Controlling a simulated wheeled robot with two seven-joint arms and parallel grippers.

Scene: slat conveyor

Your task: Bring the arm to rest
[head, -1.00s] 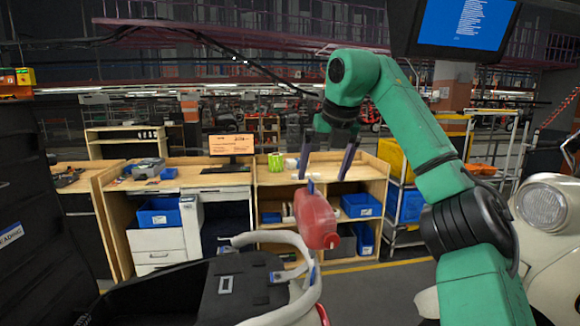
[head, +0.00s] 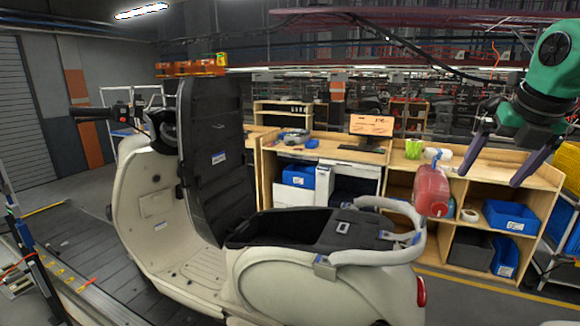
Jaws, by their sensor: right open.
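My right arm (head: 555,60) comes in at the upper right edge of the head view, green with dark joints. My right gripper (head: 493,181) hangs from it, its two dark purple fingers spread wide with nothing between them. It is in front of the wooden shelving, to the right of a red bottle-like object (head: 432,191) that appears at the rear of a cream scooter. The gripper and the red object are apart in the picture. My left gripper is not in view.
The cream scooter (head: 290,275) fills the middle, its black seat (head: 213,160) raised over an open compartment. The slat conveyor (head: 88,245) lies at left. Wooden benches with blue bins (head: 511,217) stand behind. Open floor shows at the lower right.

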